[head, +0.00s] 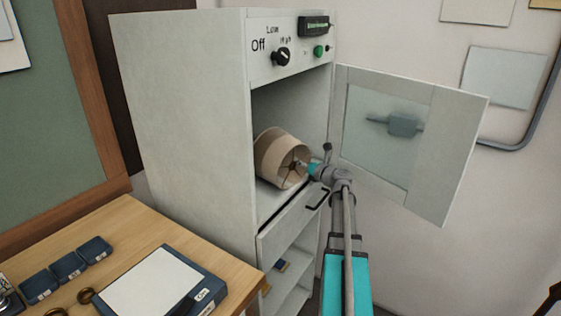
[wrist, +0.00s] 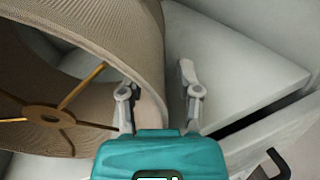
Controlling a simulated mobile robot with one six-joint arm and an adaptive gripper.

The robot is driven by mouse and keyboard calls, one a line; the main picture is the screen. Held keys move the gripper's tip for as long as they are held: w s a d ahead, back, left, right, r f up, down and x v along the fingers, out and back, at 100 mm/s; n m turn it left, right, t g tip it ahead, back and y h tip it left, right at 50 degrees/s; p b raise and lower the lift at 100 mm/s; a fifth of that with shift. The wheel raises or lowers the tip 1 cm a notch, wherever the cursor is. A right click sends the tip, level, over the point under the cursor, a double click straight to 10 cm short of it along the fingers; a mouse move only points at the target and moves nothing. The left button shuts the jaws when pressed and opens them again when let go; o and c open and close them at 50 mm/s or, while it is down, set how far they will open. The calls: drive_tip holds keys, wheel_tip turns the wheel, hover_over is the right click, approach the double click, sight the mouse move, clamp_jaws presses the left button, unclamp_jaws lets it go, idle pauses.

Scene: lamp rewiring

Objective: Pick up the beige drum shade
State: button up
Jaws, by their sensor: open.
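The beige drum shade (head: 268,150) lies on its side in the open compartment of the white cabinet, its open end with a brass spider fitting facing out. In the wrist view the shade (wrist: 150,40) fills the upper left, with its fitting (wrist: 48,115) at lower left. My gripper (head: 306,167) is at the shade's near right rim. In the wrist view my gripper (wrist: 158,90) is open, one finger over the shade's inner side and the other outside, right of the rim. Whether either finger touches the wall I cannot tell.
The cabinet door (head: 440,150) with a window stands open to the right. A partly open drawer (head: 290,225) with a black handle (head: 317,199) is below the compartment. A wooden table (head: 140,225) with a white-topped box (head: 150,285) is at left.

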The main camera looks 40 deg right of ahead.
idle(0.4)
clamp_jaws()
